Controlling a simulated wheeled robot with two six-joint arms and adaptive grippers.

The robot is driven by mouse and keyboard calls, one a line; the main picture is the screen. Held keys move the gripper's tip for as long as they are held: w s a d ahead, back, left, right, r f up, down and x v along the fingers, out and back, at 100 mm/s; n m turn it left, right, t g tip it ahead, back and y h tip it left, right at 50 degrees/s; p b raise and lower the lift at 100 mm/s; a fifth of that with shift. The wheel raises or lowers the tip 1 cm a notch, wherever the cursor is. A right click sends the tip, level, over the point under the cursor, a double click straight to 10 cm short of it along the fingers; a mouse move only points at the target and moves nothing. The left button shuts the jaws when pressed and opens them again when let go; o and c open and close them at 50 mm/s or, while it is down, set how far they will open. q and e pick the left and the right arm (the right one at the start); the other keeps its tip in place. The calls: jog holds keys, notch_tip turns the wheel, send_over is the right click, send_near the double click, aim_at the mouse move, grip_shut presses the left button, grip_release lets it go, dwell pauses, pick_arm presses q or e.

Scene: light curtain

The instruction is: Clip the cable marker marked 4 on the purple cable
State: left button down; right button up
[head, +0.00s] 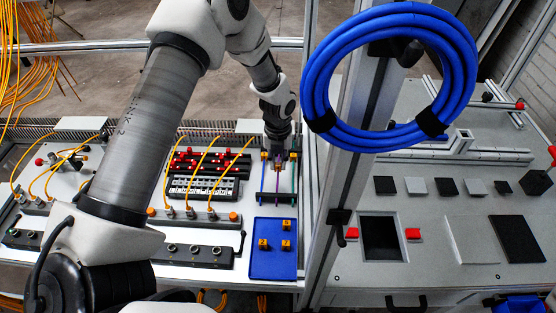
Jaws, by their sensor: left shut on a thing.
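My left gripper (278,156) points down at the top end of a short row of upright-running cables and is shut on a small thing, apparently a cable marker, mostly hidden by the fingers. The purple cable (277,184) lies in the middle of the row, directly below the gripper in the picture. I cannot tell whether the held piece touches it. A blue tray (262,272) in front holds three orange cable markers (263,244); their numbers are too small to read. My right gripper is not in view.
A black terminal block (203,186) with yellow cables stands to the left. A frame post (345,150) with a coiled blue hose (318,75) rises close on the right.

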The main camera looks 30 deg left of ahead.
pick_arm(q)
jog(key=shift+f+b, duration=0.4)
jog(key=shift+f, duration=0.5)
dwell(1.7)
jog(key=c, duration=1)
grip_release()
jog(key=shift+r+p, duration=2.9)
jog(key=shift+r, duration=0.9)
